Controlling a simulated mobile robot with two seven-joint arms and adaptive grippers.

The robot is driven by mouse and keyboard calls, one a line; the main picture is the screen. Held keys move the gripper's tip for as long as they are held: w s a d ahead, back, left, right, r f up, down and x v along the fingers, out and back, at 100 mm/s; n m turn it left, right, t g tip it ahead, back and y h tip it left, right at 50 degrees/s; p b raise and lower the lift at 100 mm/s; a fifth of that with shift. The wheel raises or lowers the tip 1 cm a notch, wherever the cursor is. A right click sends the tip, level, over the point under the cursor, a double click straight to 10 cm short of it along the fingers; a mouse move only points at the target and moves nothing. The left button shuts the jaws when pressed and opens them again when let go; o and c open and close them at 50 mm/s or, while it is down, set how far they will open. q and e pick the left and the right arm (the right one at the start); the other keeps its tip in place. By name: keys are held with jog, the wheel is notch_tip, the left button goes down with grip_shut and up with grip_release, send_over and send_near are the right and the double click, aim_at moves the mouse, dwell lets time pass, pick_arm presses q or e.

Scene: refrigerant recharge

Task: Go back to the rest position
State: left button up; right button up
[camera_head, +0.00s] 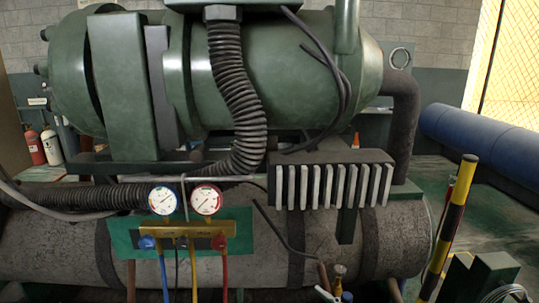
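Neither of my grippers shows in the head view. A brass manifold gauge set (190,229) hangs in front of the lower grey tank. It carries a blue-rimmed gauge (162,200) and a red-rimmed gauge (206,199). A blue knob (147,242) sits at its left end and a dark reddish knob (219,242) at its right end. A blue hose (164,278), a yellow hose (194,275) and a red hose (225,277) run down from it out of view. A small brass fitting (339,272) shows at the bottom edge; what it belongs to is cut off.
A large green compressor (270,80) sits above the grey tank (60,245). A finned block (333,186) juts out at centre right. A yellow-and-black post (446,232) stands at the right. A blue pipe (480,140) lies behind it. Fire extinguishers (51,146) stand far left.

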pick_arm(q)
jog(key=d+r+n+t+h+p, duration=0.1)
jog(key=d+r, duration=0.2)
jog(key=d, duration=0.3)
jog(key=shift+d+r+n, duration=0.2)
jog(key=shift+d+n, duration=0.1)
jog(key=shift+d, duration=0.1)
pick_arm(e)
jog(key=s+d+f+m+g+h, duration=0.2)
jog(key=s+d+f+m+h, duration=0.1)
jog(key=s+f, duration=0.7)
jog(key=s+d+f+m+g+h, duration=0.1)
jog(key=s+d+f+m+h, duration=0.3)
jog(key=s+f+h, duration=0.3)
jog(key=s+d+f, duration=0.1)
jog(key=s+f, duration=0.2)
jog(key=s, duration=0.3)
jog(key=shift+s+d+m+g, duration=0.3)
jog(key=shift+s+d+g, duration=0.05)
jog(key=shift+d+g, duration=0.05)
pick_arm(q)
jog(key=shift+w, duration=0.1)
